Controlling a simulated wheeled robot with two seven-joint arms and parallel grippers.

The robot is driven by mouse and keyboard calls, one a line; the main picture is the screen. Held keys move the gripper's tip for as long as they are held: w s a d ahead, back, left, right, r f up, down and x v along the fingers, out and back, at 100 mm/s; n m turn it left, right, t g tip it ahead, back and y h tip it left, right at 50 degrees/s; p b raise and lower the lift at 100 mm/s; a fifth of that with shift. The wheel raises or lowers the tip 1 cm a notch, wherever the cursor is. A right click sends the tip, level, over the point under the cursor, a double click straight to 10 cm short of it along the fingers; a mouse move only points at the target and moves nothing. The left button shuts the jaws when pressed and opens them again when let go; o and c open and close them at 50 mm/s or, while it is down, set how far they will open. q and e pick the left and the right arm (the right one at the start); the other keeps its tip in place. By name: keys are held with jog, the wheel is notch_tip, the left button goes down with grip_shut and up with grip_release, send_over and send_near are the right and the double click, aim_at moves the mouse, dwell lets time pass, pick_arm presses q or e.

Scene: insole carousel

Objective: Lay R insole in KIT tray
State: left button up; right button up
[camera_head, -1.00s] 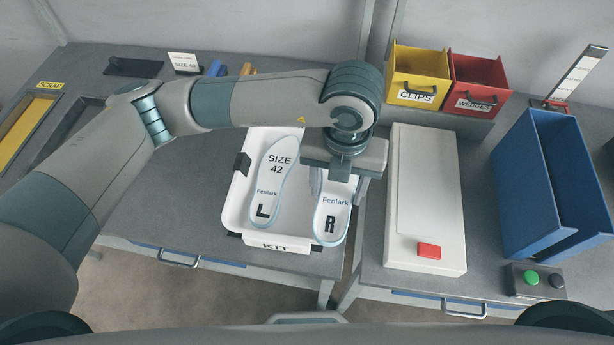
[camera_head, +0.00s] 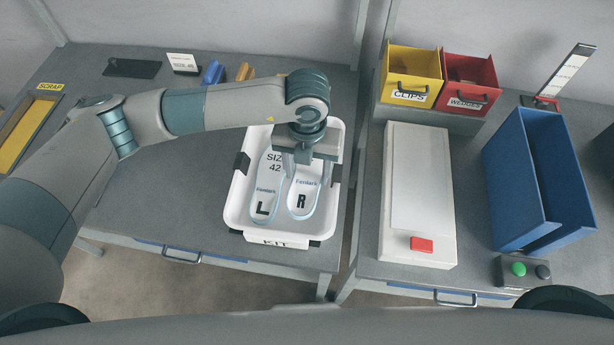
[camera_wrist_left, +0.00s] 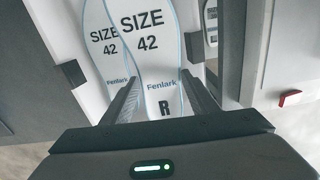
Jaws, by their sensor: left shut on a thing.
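The R insole (camera_head: 304,196) is white with a blue edge and a black R at its heel. My left gripper (camera_head: 306,168) is shut on it, one finger at each side edge. In the left wrist view the R insole (camera_wrist_left: 148,50) shows between the fingers (camera_wrist_left: 160,100) and partly overlaps the L insole (camera_wrist_left: 98,42). In the head view the L insole (camera_head: 264,192) lies in the white KIT tray (camera_head: 234,212), on the left side. The R insole is over the tray's right half; I cannot tell whether it touches the floor. The gripper hides its toe end. My right gripper is not in view.
A white box with a red button (camera_head: 421,244) stands right of the tray. Behind it are the yellow CLIPS bin (camera_head: 410,92) and red WEDGES bin (camera_head: 468,98). A blue bin (camera_head: 540,185) is farther right. Black clips (camera_head: 242,163) sit on the tray's sides.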

aim_at(307, 179)
pick_arm(q)
notch_tip(307, 179, down, 3)
jog(key=shift+f+p, duration=0.15)
jog(key=shift+p, duration=0.7)
jog(key=shift+f, duration=0.15)
jog(key=shift+f+b, duration=0.35)
jog(key=shift+b, duration=0.15)
jog(key=shift+f+b, duration=0.25)
jog(key=shift+b, duration=0.05)
jog(key=o, duration=1)
jog(key=shift+o, duration=0.2)
jog(key=shift+r, duration=0.15)
